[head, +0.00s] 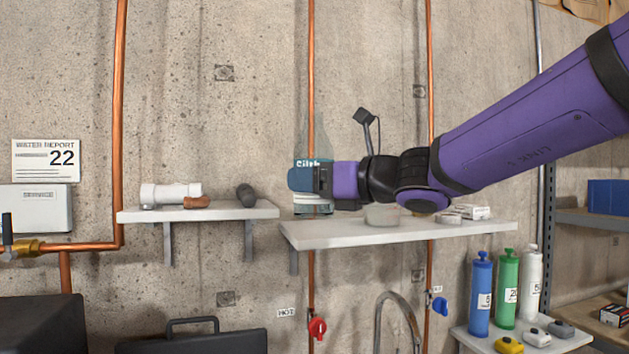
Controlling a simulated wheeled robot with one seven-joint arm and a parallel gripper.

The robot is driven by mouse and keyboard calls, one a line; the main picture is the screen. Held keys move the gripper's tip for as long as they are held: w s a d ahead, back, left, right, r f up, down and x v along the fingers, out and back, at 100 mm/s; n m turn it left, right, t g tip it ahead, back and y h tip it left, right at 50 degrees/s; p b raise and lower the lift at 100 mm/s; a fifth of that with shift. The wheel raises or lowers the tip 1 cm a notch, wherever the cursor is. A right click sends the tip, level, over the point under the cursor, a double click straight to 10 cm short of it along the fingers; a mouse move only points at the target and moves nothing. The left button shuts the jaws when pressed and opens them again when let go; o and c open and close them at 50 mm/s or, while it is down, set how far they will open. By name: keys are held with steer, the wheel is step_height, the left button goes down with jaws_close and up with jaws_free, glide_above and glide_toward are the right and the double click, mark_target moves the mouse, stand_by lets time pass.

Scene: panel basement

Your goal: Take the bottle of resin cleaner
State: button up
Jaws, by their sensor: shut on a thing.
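A clear, pale bottle (313,138) with a tapering neck and a teal label stands upright at the left end of the right wall shelf (345,236) in the head view. Only part of its label lettering shows, so I cannot read what it holds. My gripper (302,180) reaches in from the right and is shut on the bottle at mid-height, hiding its middle. The bottle's base shows below the gripper, at the shelf top. I cannot tell whether it touches the shelf or is just clear of it.
The left shelf (227,212) holds white pipe fittings (170,194). Copper pipes (117,120) run up the wall. Blue, green and white bottles stand lower right.

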steer(key=shift+s+a+r, duration=0.1)
steer(key=shift+s, duration=0.7)
steer(key=shift+s, duration=0.1)
stand_by(1.4)
